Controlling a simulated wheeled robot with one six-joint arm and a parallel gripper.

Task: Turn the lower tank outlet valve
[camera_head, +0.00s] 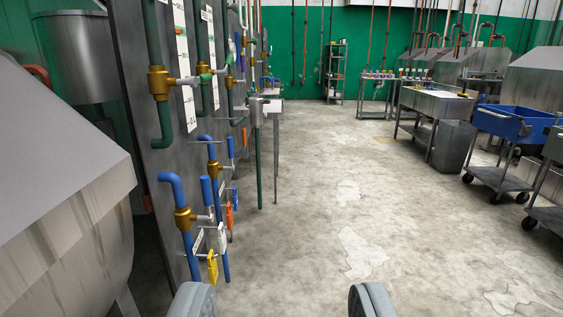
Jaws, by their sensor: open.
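My gripper (280,300) is open and empty at the bottom edge of the view, its two grey fingertips wide apart over the floor. A grey panel at the left carries rows of pipes and valves. Higher up, a green pipe has a larger brass valve (159,83). Which one is the lower tank outlet valve I cannot tell. My gripper touches none of them.
A big metal drum housing (60,190) fills the left foreground. A blue cart (510,124) and a metal sink table (436,102) stand at the right. A shelf rack (335,72) stands at the back wall. The middle concrete floor (330,190) is open.

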